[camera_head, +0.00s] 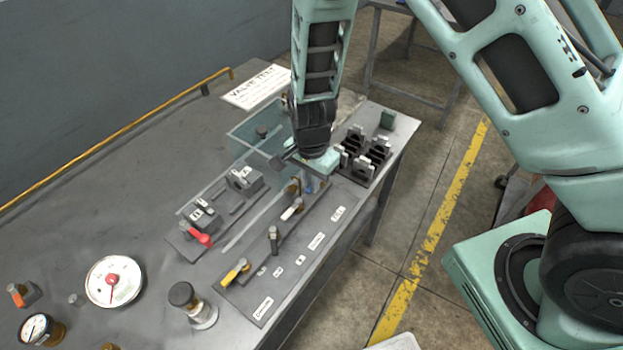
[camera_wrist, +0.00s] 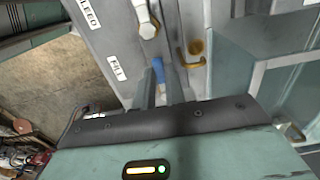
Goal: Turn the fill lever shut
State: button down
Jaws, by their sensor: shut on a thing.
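The fill lever has a blue handle (camera_wrist: 158,70), beside the FILL label (camera_wrist: 117,67) in the wrist view. My gripper (camera_wrist: 160,84) is shut on the blue handle, with one finger on each side of it. The lever's pivot is hard to make out. In the head view, a little of the blue handle (camera_head: 309,185) shows below my gripper at the far end of the lever panel (camera_head: 290,265). My wrist and gripper body hide the fingertips there.
A white lever (camera_head: 292,209), a dark lever (camera_head: 273,238) and a yellow lever (camera_head: 235,271) stand along the same panel. A clear tank (camera_head: 255,135) is close on the left. A black rack (camera_head: 362,155) stands to the right. Gauges (camera_head: 113,281) lie at the front left.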

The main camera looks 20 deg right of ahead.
jog(key=c, duration=1.5)
grip_release()
jog(key=shift+o, duration=0.2)
